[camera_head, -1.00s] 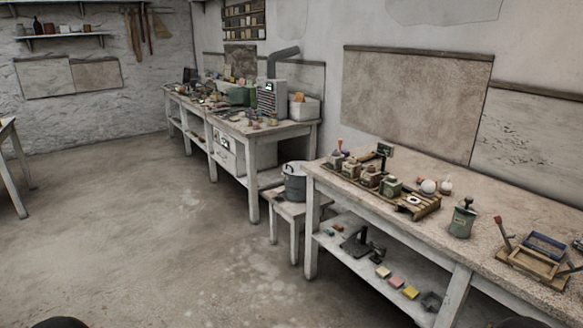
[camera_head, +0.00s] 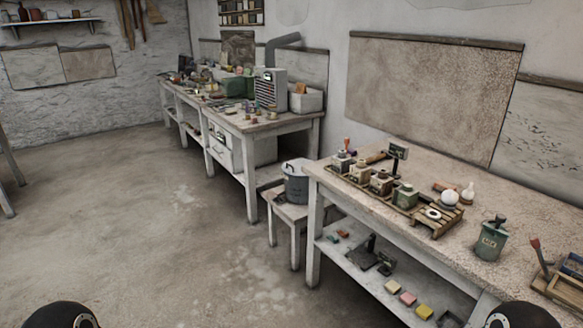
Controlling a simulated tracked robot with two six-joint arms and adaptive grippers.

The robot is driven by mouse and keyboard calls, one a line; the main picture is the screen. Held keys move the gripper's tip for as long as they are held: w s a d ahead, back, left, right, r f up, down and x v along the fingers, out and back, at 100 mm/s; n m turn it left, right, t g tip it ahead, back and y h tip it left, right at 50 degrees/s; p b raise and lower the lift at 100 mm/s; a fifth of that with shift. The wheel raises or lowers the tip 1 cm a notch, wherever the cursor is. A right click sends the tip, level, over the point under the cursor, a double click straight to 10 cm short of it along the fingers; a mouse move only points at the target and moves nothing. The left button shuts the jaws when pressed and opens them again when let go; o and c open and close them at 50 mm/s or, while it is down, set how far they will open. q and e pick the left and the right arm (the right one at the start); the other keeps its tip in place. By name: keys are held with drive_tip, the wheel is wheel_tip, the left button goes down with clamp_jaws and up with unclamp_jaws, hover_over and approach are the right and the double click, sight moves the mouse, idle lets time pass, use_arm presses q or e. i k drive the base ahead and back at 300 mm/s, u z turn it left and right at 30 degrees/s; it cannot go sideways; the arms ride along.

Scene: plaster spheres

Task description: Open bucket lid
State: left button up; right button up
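A grey bucket (camera_head: 296,186) stands on a small low white stool (camera_head: 290,211) between the two workbenches. A pale lid (camera_head: 297,166) appears to lie on its top, with a dark part at the left of the rim; I cannot tell how firmly it sits. Two rounded black parts of my arms show at the bottom edge, one at the left and one at the right. Neither gripper is in view, and nothing of mine is near the bucket.
The near workbench (camera_head: 470,226) at the right bears jars, a wooden rack (camera_head: 438,217), a white sphere (camera_head: 449,198) and a green canister (camera_head: 491,238). A cluttered long bench (camera_head: 240,124) runs along the back wall. The floor (camera_head: 150,240) in front of the stool is clear.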

sight(301, 164)
drive_tip(key=z, duration=0.05)
drive_tip(key=i, duration=2.7)
drive_tip(key=u, duration=0.75)
drive_tip(key=i, duration=1.15)
drive_tip(key=u, duration=0.3)
